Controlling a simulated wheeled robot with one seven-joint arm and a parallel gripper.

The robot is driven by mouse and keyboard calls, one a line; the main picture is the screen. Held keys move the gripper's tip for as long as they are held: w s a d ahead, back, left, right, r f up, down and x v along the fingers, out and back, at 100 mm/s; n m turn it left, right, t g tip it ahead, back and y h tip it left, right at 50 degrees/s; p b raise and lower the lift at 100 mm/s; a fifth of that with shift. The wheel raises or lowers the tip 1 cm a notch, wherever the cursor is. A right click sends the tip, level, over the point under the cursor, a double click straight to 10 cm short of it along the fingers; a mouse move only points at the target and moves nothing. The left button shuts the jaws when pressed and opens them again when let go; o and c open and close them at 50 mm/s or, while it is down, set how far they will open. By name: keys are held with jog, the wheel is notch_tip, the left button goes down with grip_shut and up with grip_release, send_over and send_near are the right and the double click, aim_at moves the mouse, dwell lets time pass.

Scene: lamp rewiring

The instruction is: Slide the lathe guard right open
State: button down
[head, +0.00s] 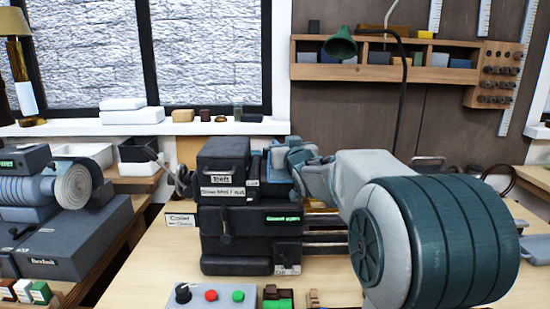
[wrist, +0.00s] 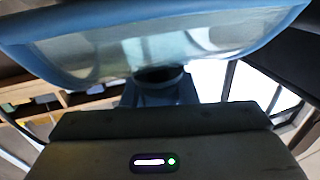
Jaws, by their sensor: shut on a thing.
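The lathe (head: 235,215) stands on the bench in the middle of the head view, with a dark labelled headstock. Its guard (wrist: 150,42), a clear pane with a blue frame, fills the top of the wrist view. In the head view only a small blue part shows at the headstock's right side, and my arm hides the rest. My gripper (head: 284,162) reaches in from the right and is shut at the guard. The wrist view shows the gripper's dark body below the guard; the fingertips and the exact grip are hidden. I cannot tell how far the guard is open.
A control box (head: 212,295) with a knob and red and green buttons stands in front of the lathe. A grey machine (head: 70,235) stands on the left bench. A wooden shelf (head: 390,75) and a green lamp (head: 341,45) are behind. Some bench lies clear left of the control box.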

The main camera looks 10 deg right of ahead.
jog(key=shift+a, duration=0.25)
jog(key=c, duration=1.1)
grip_release()
jog(key=shift+c, duration=0.2)
jog(key=s+b, duration=0.1)
jog(key=s, duration=1.2)
jog(key=shift+s+d+b, duration=0.2)
jog(key=shift+s+b, duration=0.1)
jog(key=shift+s, duration=0.1)
